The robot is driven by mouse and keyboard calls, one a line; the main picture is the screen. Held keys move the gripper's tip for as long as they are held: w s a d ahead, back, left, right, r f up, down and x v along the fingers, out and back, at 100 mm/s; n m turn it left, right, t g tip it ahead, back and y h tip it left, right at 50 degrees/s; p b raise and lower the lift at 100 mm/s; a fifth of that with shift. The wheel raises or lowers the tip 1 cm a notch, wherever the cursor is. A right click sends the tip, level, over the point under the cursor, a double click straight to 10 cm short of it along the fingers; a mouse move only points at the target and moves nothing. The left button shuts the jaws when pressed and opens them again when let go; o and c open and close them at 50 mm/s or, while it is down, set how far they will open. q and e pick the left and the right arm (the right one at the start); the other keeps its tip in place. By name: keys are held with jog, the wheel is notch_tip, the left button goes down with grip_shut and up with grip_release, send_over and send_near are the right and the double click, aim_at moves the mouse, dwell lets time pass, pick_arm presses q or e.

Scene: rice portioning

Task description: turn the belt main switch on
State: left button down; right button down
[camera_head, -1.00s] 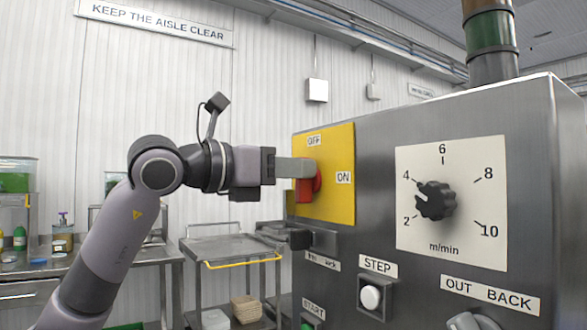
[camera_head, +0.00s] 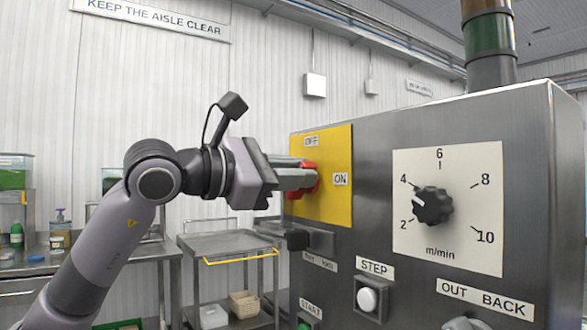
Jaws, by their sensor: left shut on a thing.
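The belt main switch is a red handle (camera_head: 312,177) on a yellow plate (camera_head: 335,208) at the left of the grey control box (camera_head: 372,150). The plate carries an OFF label (camera_head: 311,142) at the top and an ON label (camera_head: 340,179) at the right. My left gripper (camera_head: 300,176) is shut on the red handle, its wrist rolled to a tilt. The fingers hide much of the handle, so I cannot tell exactly which label it points to. My right gripper is not in view.
A speed dial (camera_head: 433,206), a STEP button (camera_head: 368,299) and an OUT BACK control (camera_head: 462,324) sit on the same box. A steel cart (camera_head: 222,243) and a side bench (camera_head: 40,268) stand behind.

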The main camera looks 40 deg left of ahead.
pick_arm(q)
jog(key=shift+s+d+f+m, duration=0.1)
jog(key=shift+f+m, duration=0.1)
jog(key=shift+m, duration=1.4)
jog(key=shift+d+f+m, duration=0.1)
jog(key=shift+f+m, duration=0.15)
jog(key=shift+m, duration=1.35)
jog(key=shift+s+d+f+m, duration=0.1)
jog(key=shift+f+m, duration=0.1)
jog(key=shift+m, duration=1.4)
jog(key=c, duration=1.1)
grip_release()
jog(key=shift+s+a, duration=0.2)
jog(key=shift+b+v, duration=0.85)
jog(key=shift+v, duration=2.45)
